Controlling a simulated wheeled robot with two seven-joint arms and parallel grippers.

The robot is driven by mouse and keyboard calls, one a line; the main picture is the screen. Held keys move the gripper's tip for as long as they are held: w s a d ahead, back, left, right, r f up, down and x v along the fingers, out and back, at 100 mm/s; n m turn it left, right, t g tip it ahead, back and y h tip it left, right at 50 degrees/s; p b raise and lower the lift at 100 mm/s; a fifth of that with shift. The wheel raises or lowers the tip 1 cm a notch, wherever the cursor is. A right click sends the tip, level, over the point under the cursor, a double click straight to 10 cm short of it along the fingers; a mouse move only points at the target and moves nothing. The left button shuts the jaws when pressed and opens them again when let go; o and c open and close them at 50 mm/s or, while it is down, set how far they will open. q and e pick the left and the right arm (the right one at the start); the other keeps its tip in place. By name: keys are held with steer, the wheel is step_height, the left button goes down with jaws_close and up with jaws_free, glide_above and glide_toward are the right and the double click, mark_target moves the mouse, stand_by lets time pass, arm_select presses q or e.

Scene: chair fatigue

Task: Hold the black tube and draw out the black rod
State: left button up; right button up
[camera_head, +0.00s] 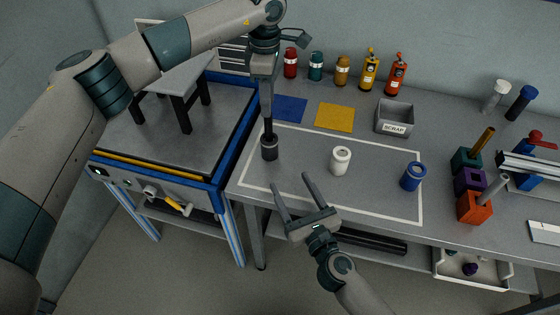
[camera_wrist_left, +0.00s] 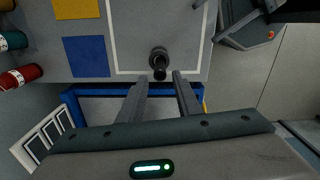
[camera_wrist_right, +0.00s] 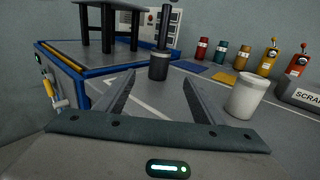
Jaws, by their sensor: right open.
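The black tube (camera_head: 269,152) stands upright on the grey bench near its left end, inside the white outline; it also shows in the right wrist view (camera_wrist_right: 158,68). The black rod (camera_head: 268,127) sticks up out of it. My left gripper (camera_head: 266,112) points down above the tube; in the left wrist view the rod's top (camera_wrist_left: 159,75) lies between its partly open fingertips, with gaps on both sides. My right gripper (camera_head: 293,182) is wide open and empty at the bench's front edge, pointing towards the tube but apart from it.
A white cup-like cylinder (camera_head: 340,161) and a blue one (camera_head: 413,177) stand right of the tube. Blue (camera_head: 289,108) and yellow (camera_head: 335,117) squares and a grey SCRAP bin (camera_head: 394,117) lie behind. A blue-framed rig (camera_head: 188,130) adjoins on the left.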

mark_target(273, 150)
steer(key=x, duration=1.7)
steer(key=shift+f, duration=0.1)
steer(key=shift+d, duration=0.1)
steer(key=c, duration=1.2)
arm_select(q)
steer(key=shift+o, duration=1)
steer(key=shift+w+d+r+n, duration=0.1)
steer(key=shift+w+r+n, duration=0.3)
steer(key=shift+r+n, duration=0.3)
steer(key=shift+f, duration=3.4)
